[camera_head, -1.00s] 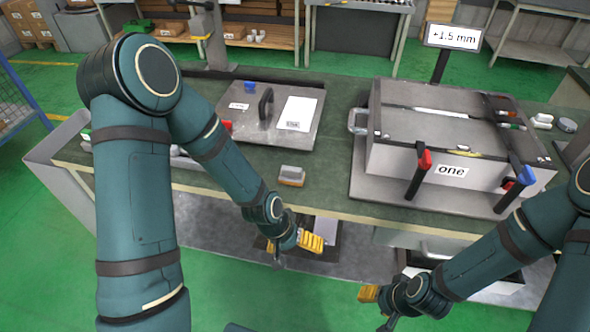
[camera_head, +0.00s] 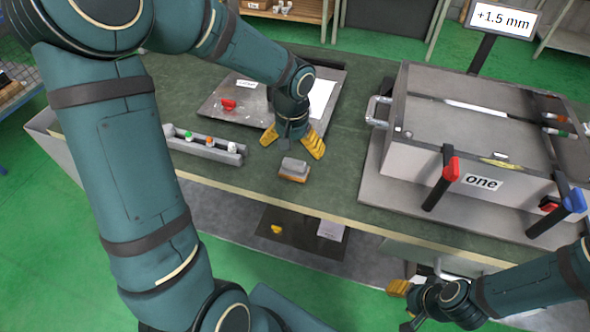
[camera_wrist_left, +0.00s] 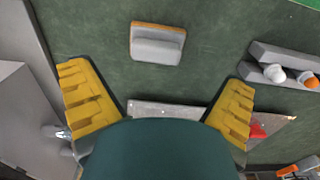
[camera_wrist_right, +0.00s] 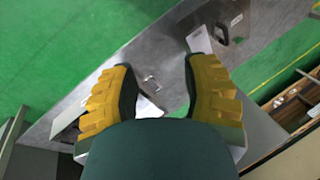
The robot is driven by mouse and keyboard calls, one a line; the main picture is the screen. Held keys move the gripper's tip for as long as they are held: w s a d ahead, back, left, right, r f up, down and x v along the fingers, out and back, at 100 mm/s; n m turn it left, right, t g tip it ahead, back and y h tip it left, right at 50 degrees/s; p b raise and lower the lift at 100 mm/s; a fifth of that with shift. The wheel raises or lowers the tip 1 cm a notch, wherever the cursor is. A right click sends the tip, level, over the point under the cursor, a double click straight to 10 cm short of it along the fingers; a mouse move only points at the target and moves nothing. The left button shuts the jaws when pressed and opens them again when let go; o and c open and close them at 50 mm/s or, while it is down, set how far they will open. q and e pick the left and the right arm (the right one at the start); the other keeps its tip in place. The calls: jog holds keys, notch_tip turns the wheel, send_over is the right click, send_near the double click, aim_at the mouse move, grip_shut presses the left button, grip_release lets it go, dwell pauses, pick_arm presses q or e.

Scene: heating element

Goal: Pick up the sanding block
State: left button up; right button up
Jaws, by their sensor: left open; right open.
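The sanding block (camera_head: 294,169), grey on top with an orange-brown base, lies on the green bench top near its front edge. In the left wrist view the block (camera_wrist_left: 157,44) sits ahead of the fingers, between their lines and clear of both. My left gripper (camera_head: 293,144) is open with yellow fingers, just behind the block above the bench; its fingers also show in the left wrist view (camera_wrist_left: 160,100). My right gripper (camera_head: 402,305) is in front of the bench at lower right. Its yellow fingers stand apart and empty in the right wrist view (camera_wrist_right: 158,88).
A grey box labelled "one" (camera_head: 450,150) with red and blue clamps stands on the right. A narrow tray (camera_head: 205,150) with small coloured parts lies to the left. A metal plate (camera_head: 240,105) lies behind my left gripper. Bench around the block is clear.

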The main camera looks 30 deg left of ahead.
aim_at(294, 169)
pick_arm(q)
notch_tip(294, 169, down, 8)
jog(key=shift+w+d+f+b, duration=0.1)
jog(key=shift+w+d+b, duration=0.05)
jog(key=shift+b, duration=0.9)
jog(key=c, duration=1.2)
